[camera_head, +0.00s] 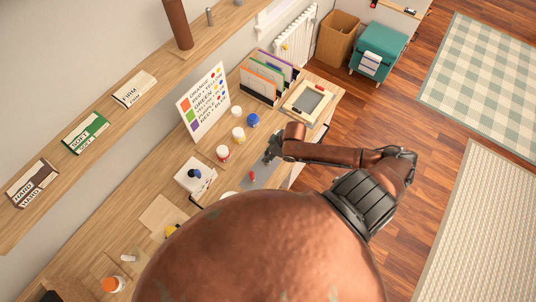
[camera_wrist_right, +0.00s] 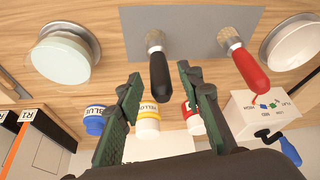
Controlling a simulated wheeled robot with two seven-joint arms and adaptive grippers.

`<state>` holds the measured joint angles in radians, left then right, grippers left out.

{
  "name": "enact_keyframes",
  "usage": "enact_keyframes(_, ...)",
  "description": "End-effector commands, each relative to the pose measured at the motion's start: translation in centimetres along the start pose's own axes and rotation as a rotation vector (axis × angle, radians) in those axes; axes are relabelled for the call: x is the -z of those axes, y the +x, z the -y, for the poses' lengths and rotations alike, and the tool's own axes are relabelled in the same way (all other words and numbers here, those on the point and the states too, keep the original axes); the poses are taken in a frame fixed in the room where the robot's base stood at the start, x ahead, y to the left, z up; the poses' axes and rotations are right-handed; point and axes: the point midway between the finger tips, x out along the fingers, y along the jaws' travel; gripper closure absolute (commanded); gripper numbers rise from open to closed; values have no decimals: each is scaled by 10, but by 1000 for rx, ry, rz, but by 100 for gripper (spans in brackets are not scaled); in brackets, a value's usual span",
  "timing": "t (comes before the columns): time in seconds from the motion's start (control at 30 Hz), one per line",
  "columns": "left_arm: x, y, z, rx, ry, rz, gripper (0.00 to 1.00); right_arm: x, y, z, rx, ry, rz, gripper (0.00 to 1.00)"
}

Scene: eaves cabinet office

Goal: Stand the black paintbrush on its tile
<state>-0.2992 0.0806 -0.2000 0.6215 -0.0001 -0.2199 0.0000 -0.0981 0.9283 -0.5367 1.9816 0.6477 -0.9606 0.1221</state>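The black paintbrush (camera_wrist_right: 159,72) has a dark handle and pale bristles and is at the grey sheet (camera_wrist_right: 195,20) on the table. In the right wrist view its handle lies between the fingers of my open right gripper (camera_wrist_right: 159,80), with a gap visible on each side. I cannot tell whether the brush lies or stands. A red-handled brush (camera_wrist_right: 248,68) is to its right. In the head view my right gripper (camera_head: 270,156) is over the grey sheet (camera_head: 262,180), hiding the black brush. I cannot single out a separate tile. My left gripper is not in view.
Blue (camera_wrist_right: 93,120), yellow (camera_wrist_right: 147,120) and red (camera_wrist_right: 193,118) paint jars stand close by. A pale bowl (camera_wrist_right: 62,58) is left and a white dish (camera_wrist_right: 297,42) right. A white box (camera_wrist_right: 260,115) has a blue crank. The colour chart (camera_head: 204,103) stands behind.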

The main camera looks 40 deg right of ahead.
Motion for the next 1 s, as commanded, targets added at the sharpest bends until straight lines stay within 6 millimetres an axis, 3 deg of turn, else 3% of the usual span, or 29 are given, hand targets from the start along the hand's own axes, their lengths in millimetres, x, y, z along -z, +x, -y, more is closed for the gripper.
enact_keyframes(0.3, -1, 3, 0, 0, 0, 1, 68, -2, -66, 0, -1, -3, 3, 66)
enact_keyframes(0.5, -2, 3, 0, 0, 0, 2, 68, -1, -96, 0, -1, -2, 3, 66)
enact_keyframes(0.7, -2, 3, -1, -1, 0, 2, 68, -1, -107, 1, 1, 0, 2, 66)
enact_keyframes(1.0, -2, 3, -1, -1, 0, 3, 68, 0, -107, 1, 1, 0, 2, 66)
